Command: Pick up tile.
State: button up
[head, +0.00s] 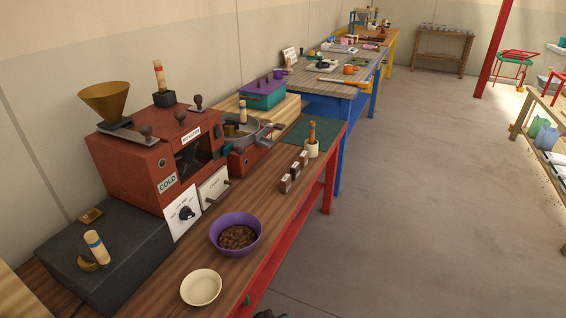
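I cannot surely pick out a tile in the head view. Three small dark brown blocks with pale labels (285,184) stand in a row near the front edge of the red-framed wooden bench (262,210). They may be tiles, but they are too small to tell. A flat dark green mat (318,133) lies behind them at the bench's far end. My gripper cannot be made out; only a small dark shape shows at the bottom edge, and I cannot tell what it is.
A red roaster (140,172) with a brass funnel fills the bench's wall side. A purple bowl of brown beans (250,219) and an empty cream bowl (201,287) stand in front. A blue table (350,108) stands beyond. The concrete floor (420,200) at right is clear.

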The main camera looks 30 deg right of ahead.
aim_at(303, 158)
jog(key=z, duration=0.5)
jog(key=k, duration=0.15)
jog(key=u, duration=2.6)
jog(key=k, duration=0.25)
jog(key=u, duration=1.85)
jog(key=k, duration=1.45)
jog(key=u, duration=0.25)
